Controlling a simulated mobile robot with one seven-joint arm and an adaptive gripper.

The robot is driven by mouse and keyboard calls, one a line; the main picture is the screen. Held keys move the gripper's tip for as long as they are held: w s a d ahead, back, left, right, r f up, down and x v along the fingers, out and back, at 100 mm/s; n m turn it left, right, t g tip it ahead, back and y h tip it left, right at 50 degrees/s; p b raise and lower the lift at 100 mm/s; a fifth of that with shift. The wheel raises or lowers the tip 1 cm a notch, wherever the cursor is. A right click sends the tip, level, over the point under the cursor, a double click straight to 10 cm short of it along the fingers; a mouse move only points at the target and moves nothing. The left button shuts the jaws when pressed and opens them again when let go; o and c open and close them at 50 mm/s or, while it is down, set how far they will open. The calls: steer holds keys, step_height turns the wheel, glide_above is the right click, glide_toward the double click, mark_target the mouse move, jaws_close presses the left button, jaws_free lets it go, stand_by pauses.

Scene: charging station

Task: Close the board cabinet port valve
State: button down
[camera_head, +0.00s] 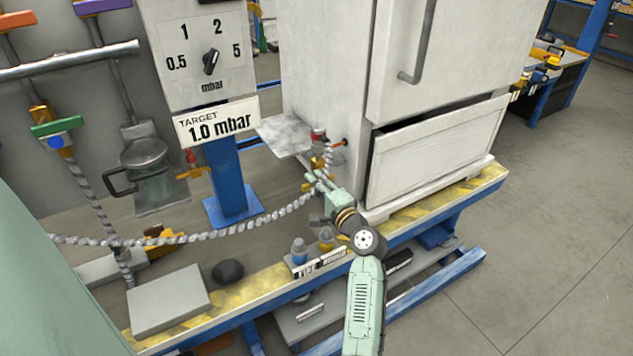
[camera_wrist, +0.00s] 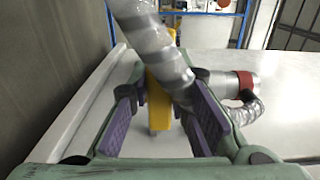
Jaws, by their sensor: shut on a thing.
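The white cabinet (camera_head: 325,75) stands on the bench, with an orange-handled fitting (camera_head: 340,143) low on its side. My gripper (camera_head: 318,182) is beside that side, near the lower front corner. In the wrist view, my gripper (camera_wrist: 165,118) has its purple pads either side of a yellow handle-like piece (camera_wrist: 158,80) and appears shut on it. A grey ribbed hose (camera_wrist: 145,35) crosses in front of this piece and reaches the right pad, hiding part of the contact. The hose also shows in the head view (camera_head: 205,236). The valve's exact position cannot be told.
A gauge box (camera_head: 200,45) on a blue post (camera_head: 231,180) carries a "TARGET 1.0 mbar" sign (camera_head: 216,122). A silver cylinder with a red band (camera_wrist: 236,86) is right of my fingers. Small bottles (camera_head: 299,250) stand at the bench edge. A grey block (camera_head: 170,300) lies left.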

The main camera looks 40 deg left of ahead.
steer(key=shift+r, duration=0.1)
steer(key=c, duration=1.5)
jaws_free()
steer(key=v, duration=1.2)
